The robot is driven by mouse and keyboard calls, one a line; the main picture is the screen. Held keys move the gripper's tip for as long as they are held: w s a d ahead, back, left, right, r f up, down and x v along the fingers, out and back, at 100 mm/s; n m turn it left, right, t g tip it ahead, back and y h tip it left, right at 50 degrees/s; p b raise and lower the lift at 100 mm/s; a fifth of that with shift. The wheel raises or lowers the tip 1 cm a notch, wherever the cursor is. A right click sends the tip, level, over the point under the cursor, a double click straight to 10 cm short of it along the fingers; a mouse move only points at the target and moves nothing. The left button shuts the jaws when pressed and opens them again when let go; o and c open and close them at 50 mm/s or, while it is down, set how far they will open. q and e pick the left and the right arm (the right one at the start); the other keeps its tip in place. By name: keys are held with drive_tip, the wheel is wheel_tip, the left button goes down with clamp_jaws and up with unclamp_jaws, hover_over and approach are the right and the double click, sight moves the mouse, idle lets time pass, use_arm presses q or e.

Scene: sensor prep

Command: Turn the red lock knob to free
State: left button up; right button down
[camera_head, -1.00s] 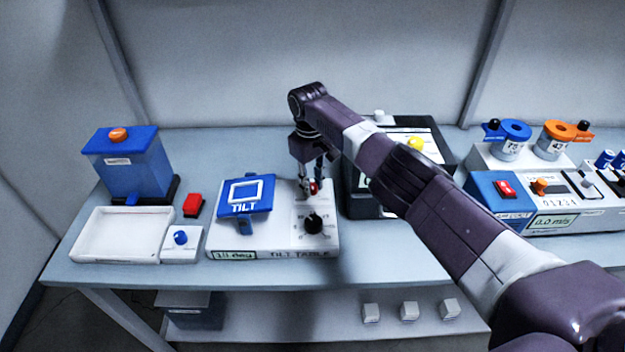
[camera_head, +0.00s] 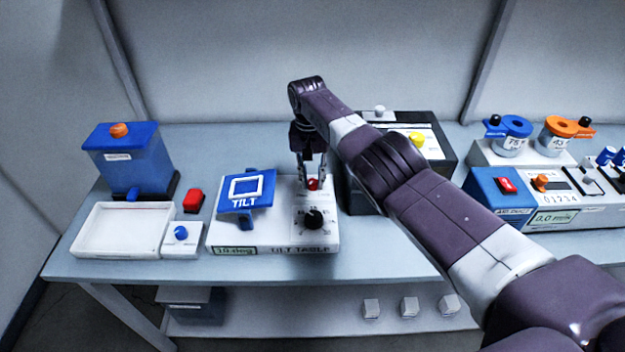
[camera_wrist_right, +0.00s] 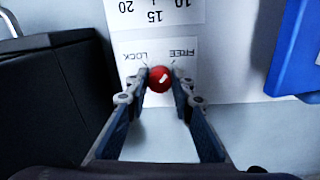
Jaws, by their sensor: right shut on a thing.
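The red lock knob (camera_head: 313,184) is on the white tilt table base (camera_head: 285,238), behind the black dial (camera_head: 313,219). My right gripper (camera_head: 312,187) reaches down over it, with one finger on each side. In the right wrist view, the round red knob (camera_wrist_right: 159,80) with a short white mark sits between the fingertips, and the right gripper (camera_wrist_right: 160,75) is shut on it. The LOCK label (camera_wrist_right: 132,57) is to its left and the FREE label (camera_wrist_right: 183,53) to its right, both upside down. My left gripper is out of view.
The blue TILT plate (camera_head: 246,190) stands tilted just left of the knob. A black box (camera_head: 437,150) with a yellow button is close on the right, under my arm.

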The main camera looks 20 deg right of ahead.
sight(311, 181)
drive_tip(key=shift+w+r+m, duration=0.2)
drive_tip(key=shift+m, duration=0.2)
drive_tip(key=c, duration=1.8)
unclamp_jaws()
drive_tip(key=shift+o, duration=0.7)
drive_tip(key=shift+s+f, duration=0.1)
drive_tip(key=shift+s, duration=0.05)
wheel_tip(311, 181, up, 12)
drive_tip(key=shift+a, duration=0.2)
